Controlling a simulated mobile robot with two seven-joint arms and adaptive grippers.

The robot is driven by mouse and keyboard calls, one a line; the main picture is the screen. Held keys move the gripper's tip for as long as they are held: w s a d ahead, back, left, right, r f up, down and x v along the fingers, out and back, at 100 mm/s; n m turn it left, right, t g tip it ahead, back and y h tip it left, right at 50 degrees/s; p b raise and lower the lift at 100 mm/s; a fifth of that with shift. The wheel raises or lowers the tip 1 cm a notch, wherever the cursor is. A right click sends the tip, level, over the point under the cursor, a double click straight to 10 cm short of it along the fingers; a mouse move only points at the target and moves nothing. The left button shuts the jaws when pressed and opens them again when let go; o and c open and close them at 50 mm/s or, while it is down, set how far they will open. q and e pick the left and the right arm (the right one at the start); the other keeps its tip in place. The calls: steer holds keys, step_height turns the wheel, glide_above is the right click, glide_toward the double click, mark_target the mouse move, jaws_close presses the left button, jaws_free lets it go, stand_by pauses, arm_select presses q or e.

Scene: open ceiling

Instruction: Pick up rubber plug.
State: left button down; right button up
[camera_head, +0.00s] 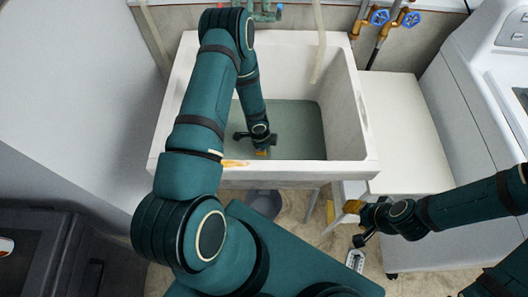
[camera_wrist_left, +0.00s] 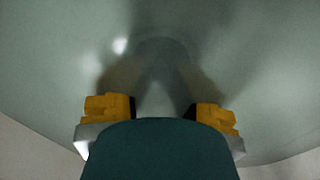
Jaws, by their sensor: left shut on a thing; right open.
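The white sink (camera_head: 345,95) holds grey-green water (camera_head: 300,125). My left arm reaches over its front rim, with the left gripper (camera_head: 262,150) low inside near the front wall. In the left wrist view the two yellow-padded fingers (camera_wrist_left: 160,112) stand apart around the rubber plug at the water. The plug itself cannot be made out; my teal wrist part and the murky water hide it. My right gripper (camera_head: 354,223) is open and empty, outside the sink at front right.
Taps with blue handles (camera_head: 378,17) are on the back wall. A white cabinet (camera_head: 395,130) stands right of the sink, a white machine (camera_head: 460,100) beyond it. A dark appliance (camera_head: 60,255) is at lower left. A grey bowl (camera_head: 264,202) is on the floor below.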

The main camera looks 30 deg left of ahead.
arm_select(q)
step_height(320, 180, up, 9)
steer(key=shift+r+p, duration=0.2)
steer(key=shift+p, duration=1)
steer(key=shift+r, duration=0.3)
